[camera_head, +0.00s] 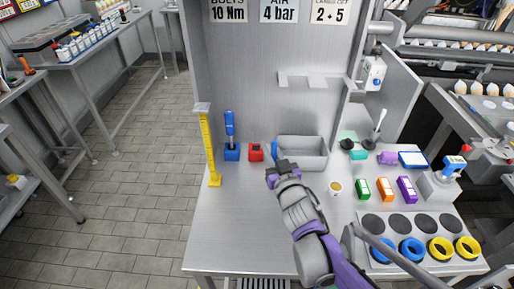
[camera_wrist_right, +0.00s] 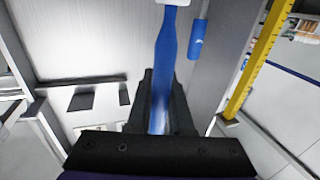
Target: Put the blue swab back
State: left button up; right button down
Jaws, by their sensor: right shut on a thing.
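My right gripper (camera_head: 280,168) is shut on the blue swab (camera_head: 274,150), just in front of the grey bin at the middle of the bench. In the right wrist view the swab (camera_wrist_right: 166,48) is a long blue shaft with a white end at the top edge, and its lower part is between the jaws (camera_wrist_right: 160,105). A blue block (camera_head: 232,153) stands to the left with a blue-handled item (camera_head: 230,125) upright in it. A red block (camera_head: 256,152) stands between that block and the swab. My left gripper is not in view.
The grey bin (camera_head: 316,158) is behind my gripper. A yellow post (camera_head: 211,150) stands at the bench's left edge. The front left bench is clear.

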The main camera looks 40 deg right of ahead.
jog(key=x, duration=1.7)
jog(key=shift+w+d+f, duration=0.1)
jog(key=shift+w+f, duration=0.1)
jog(key=shift+f, duration=0.25)
jog(key=shift+w+d+f, duration=0.1)
jog(key=shift+w+f, duration=0.05)
jog(key=shift+f, duration=0.35)
jog(key=shift+s+f, duration=0.1)
jog(key=shift+f, duration=0.5)
notch_tip(320, 180, down, 4)
jog(key=shift+f, duration=0.1)
jog(key=shift+f+b, duration=0.1)
jog(key=shift+b, duration=0.3)
jog(key=c, duration=0.8)
grip_release()
